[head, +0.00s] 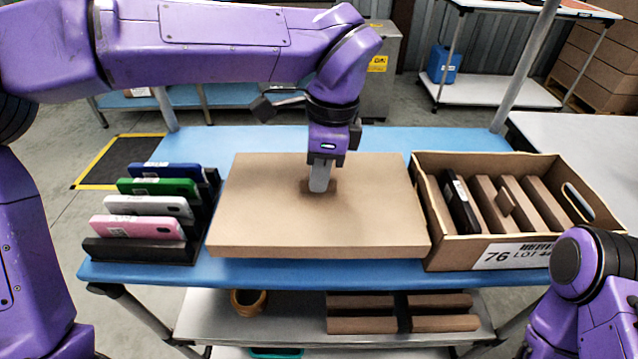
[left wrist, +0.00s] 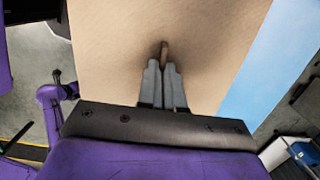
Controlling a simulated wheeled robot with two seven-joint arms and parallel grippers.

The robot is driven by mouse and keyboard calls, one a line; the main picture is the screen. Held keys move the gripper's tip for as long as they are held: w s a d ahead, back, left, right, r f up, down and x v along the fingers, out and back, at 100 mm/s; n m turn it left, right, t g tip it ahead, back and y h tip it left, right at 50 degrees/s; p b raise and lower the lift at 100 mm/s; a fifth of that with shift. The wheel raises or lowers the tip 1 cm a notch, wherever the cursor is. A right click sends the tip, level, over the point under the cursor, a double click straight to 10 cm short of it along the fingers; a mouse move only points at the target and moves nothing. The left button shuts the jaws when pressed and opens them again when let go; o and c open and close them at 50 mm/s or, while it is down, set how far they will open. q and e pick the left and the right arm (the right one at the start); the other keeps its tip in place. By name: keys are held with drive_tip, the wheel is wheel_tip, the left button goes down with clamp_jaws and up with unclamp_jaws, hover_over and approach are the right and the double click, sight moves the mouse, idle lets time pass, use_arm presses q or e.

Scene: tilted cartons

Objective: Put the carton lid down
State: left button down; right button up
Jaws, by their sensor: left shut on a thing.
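The carton lid (head: 270,210) is a wide, flat brown cardboard piece over the middle of the blue table. Its right edge is close beside the open carton (head: 480,246). My left gripper (head: 319,186) points down at the middle of the lid and is shut on its small brown handle tab. In the left wrist view the fingers (left wrist: 163,75) are close together, with the tab (left wrist: 164,50) at their tips and the lid (left wrist: 115,50) beyond. I cannot tell whether the lid touches the table. My right gripper is out of view.
The open carton holds a black box and several brown pieces. A black rack (head: 140,251) with several coloured phone-like boxes stands left of the lid. The blue table (head: 420,140) is bare behind the lid. A lower shelf (head: 290,320) holds an orange pot and brown pieces.

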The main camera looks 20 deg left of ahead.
use_arm(q)
drive_tip(key=f, duration=0.4)
drive_tip(key=shift+w+a+f, duration=0.1)
drive_tip(key=shift+w+a, duration=0.15)
drive_tip(key=shift+w, duration=0.15)
drive_tip(key=shift+f+b, duration=0.1)
drive_tip(key=shift+b, duration=0.2)
drive_tip(key=c, duration=1.3)
unclamp_jaws()
drive_tip(key=shift+r, duration=0.4)
wheel_tip(320, 180, up, 11)
drive_tip(key=d+p, duration=0.1)
drive_tip(key=p, duration=0.1)
drive_tip(key=shift+w+d+r, duration=0.15)
drive_tip(key=shift+d+r, duration=0.05)
